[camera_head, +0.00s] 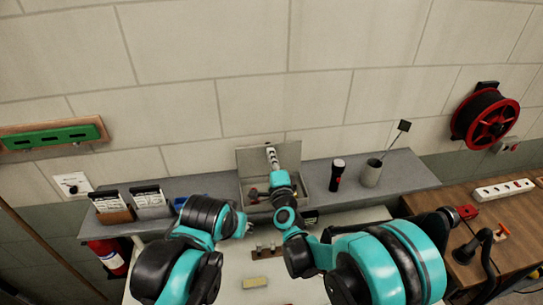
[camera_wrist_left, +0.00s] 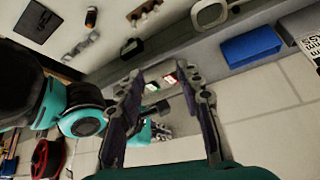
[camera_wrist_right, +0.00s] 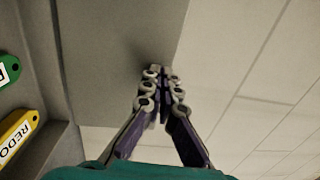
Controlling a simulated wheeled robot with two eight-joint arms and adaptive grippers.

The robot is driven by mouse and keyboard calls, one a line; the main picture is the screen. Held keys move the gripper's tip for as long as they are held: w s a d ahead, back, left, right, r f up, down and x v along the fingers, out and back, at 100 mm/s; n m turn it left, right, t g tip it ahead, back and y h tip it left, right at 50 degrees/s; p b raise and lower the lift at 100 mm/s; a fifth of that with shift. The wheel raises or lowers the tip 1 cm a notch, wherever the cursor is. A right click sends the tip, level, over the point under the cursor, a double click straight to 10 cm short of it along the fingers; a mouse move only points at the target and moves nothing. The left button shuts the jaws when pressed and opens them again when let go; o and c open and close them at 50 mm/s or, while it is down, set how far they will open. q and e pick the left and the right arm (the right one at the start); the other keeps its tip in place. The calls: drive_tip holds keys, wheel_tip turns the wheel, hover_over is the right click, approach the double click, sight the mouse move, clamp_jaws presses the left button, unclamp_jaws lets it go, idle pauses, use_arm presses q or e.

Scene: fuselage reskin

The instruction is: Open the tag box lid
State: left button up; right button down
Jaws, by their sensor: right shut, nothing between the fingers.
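The grey tag box (camera_head: 307,192) sits on the shelf against the wall. Its lid (camera_head: 249,160) stands raised at the back, near upright. My right gripper (camera_head: 271,152) is shut and empty, in front of the lid. In the right wrist view its closed fingertips (camera_wrist_right: 160,72) are close to the grey lid panel (camera_wrist_right: 110,50); I cannot tell whether they touch. A green tag (camera_wrist_right: 9,70) and a yellow REDO tag (camera_wrist_right: 17,132) show inside the box. My left gripper (camera_wrist_left: 165,82) is open and empty; its fingertips are hard to make out in the head view.
A black-and-red flashlight (camera_head: 337,176) and a grey cup (camera_head: 371,173) stand right of the box. A blue bin (camera_wrist_left: 251,47) and card holders (camera_head: 150,202) are left of it. A yellow block (camera_head: 255,282) lies on the white table below.

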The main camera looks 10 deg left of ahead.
use_arm(q)
drive_tip(key=s+f+t+b, duration=0.1)
drive_tip(key=s+f, duration=0.3)
drive_tip(key=f, duration=0.2)
use_arm(e)
drive_tip(key=shift+w+a+r, duration=0.1)
drive_tip(key=shift+w+a, duration=0.1)
drive_tip(key=shift+w, duration=0.25)
use_arm(q)
drive_tip(key=shift+s+d, duration=0.1)
use_arm(e)
drive_tip(key=shift+s, duration=0.1)
